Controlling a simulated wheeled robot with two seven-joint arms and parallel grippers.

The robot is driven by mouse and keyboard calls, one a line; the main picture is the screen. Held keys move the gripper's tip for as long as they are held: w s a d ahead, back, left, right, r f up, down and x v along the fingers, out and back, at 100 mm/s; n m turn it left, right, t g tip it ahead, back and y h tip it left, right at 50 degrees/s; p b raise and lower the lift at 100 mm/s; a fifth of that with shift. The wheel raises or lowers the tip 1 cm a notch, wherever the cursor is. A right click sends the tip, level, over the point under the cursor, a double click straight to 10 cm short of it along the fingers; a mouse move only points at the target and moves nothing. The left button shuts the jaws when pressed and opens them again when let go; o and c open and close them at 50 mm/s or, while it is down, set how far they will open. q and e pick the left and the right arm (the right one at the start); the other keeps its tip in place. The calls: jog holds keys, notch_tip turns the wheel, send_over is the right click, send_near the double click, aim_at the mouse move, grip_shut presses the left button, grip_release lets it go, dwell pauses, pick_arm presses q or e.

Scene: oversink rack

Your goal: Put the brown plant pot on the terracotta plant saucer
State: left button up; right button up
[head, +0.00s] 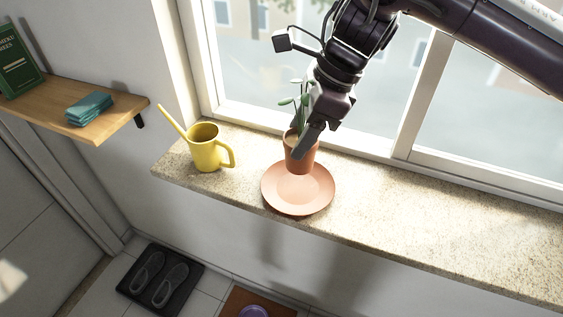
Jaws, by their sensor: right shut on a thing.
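The brown plant pot (301,160) holds a small green plant (298,100) and looks upright. My right gripper (306,142) comes from above and is shut on the pot's rim. The pot's lower end overlaps the back part of the terracotta saucer (297,198) in the head view. I cannot tell whether the pot's base touches the saucer or hangs over it. The saucer lies on the stone window sill, its front part bare. My left gripper is not in view.
A yellow watering can (207,149) stands left of the saucer on the sill (420,215). The window frame (415,95) rises close behind. The sill is clear on the right.

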notch_tip(320, 180, down, 2)
jog(key=shift+w+d+f, duration=0.1)
jog(key=shift+d+f, duration=0.05)
jog(key=f, duration=0.3)
jog(key=shift+a+f+p, duration=0.2)
jog(key=shift+f+p, duration=0.1)
jog(key=shift+d+f, duration=0.1)
jog(key=shift+f, duration=0.05)
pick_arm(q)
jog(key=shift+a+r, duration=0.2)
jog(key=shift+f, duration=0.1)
pick_arm(e)
jog(key=shift+f, duration=0.1)
jog(key=o, duration=1.1)
jog(key=shift+f, duration=0.1)
